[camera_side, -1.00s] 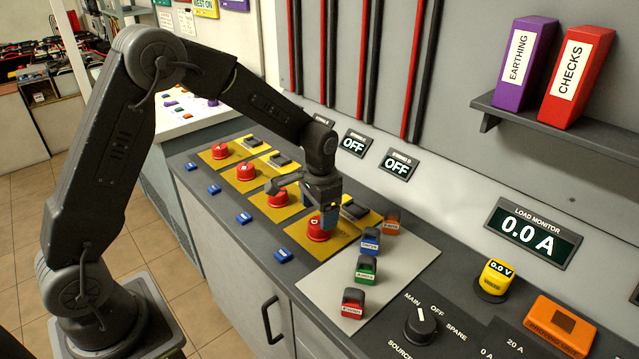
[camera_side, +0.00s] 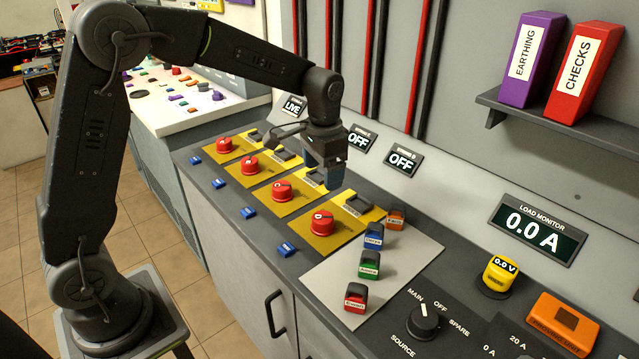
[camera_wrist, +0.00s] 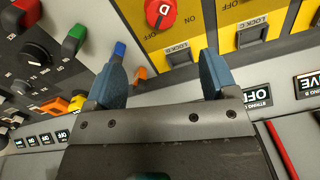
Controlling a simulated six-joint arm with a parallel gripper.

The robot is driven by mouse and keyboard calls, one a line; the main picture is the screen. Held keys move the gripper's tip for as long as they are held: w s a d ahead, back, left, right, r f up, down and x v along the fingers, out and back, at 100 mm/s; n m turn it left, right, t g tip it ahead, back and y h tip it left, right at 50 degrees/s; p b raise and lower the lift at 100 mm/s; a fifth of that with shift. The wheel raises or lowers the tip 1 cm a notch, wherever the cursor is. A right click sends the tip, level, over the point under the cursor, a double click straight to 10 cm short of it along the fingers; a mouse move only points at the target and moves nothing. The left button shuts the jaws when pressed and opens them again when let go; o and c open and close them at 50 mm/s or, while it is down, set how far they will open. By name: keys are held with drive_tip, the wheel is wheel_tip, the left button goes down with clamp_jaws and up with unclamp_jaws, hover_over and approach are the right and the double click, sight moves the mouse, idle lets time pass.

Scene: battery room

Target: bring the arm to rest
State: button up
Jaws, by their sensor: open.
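My gripper (camera_side: 326,178) hangs above the row of yellow switch plates, apart from everything below it. In the wrist view its two blue fingers (camera_wrist: 165,80) stand wide apart with nothing between them. A red knob marked D (camera_side: 321,223) sits on the nearest yellow plate, below and in front of the gripper. It also shows in the wrist view (camera_wrist: 160,13), beyond the fingers. Another red knob (camera_side: 281,191) is on the plate behind it. My arm reaches over from the left, with its elbow high.
A grey mat (camera_side: 330,285) carries red, green (camera_side: 370,265), blue and orange tagged padlocks. A rotary selector (camera_side: 424,322), a yellow meter (camera_side: 501,272) and an orange box (camera_side: 563,322) lie at the right. The wall stands close behind, with OFF displays (camera_side: 404,161) and a shelf (camera_side: 500,103).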

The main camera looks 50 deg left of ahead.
drive_tip(key=s+d+r+n+t, duration=0.1)
drive_tip(key=s+r+t, duration=0.2)
drive_tip(key=s+r, duration=0.7)
drive_tip(key=s+d+f+n+t, duration=0.1)
drive_tip(key=s+t, duration=0.1)
drive_tip(key=s, duration=1.2)
drive_tip(key=shift+d+f, duration=0.2)
drive_tip(key=shift+f, duration=0.05)
